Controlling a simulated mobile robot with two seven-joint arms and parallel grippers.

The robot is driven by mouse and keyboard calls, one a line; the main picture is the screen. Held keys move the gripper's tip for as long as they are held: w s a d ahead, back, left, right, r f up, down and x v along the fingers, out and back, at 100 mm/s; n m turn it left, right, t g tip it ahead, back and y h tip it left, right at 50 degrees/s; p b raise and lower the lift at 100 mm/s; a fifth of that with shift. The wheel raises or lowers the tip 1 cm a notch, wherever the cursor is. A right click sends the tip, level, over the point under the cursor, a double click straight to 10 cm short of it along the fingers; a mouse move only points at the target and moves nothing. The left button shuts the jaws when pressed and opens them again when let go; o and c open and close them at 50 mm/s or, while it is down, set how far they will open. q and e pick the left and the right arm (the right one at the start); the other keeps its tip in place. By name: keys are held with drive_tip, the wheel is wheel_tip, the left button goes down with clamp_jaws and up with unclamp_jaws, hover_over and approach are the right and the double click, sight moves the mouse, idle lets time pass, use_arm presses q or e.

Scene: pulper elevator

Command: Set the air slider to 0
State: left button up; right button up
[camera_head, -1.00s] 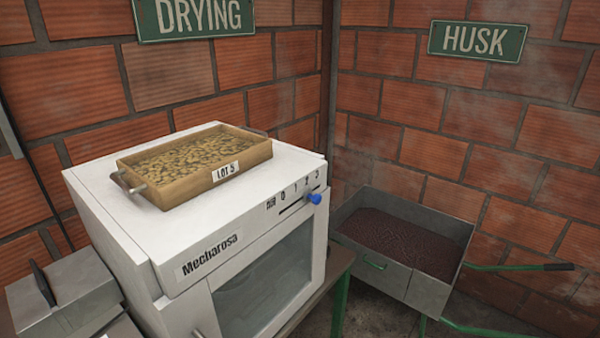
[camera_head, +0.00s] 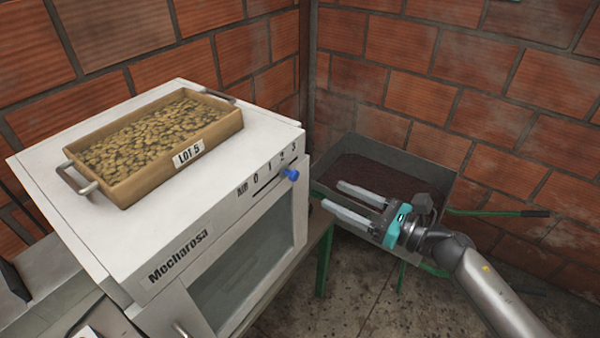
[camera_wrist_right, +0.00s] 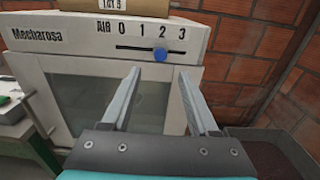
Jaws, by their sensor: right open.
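The air slider's blue knob (camera_head: 291,174) sits on a short slot on the front of the white Mecharosa machine (camera_head: 115,245). In the right wrist view the knob (camera_wrist_right: 160,54) is under the 2 of the AIR scale, which reads 0, 1, 2, 3. My right gripper (camera_head: 333,195) is open and empty, in front of the machine to the right of the knob, with its fingers pointing toward the front panel. In the wrist view the knob lies just beyond the gap between the fingertips (camera_wrist_right: 159,70), not touched. My left gripper is not in view.
A wooden tray of beans labelled LOT 5 (camera_head: 118,180) rests on the machine top. A metal husk cart (camera_head: 352,150) with green handles stands behind my right gripper, by the brick wall (camera_head: 480,95). Bare floor (camera_head: 365,300) shows at the lower right.

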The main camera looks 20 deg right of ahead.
sight(297, 176)
drive_tip(key=p+x, duration=0.2)
drive_tip(key=x, duration=0.8)
drive_tip(key=shift+w, duration=0.1)
drive_tip(key=shift+c, duration=0.2)
clamp_jaws()
idle(1.0)
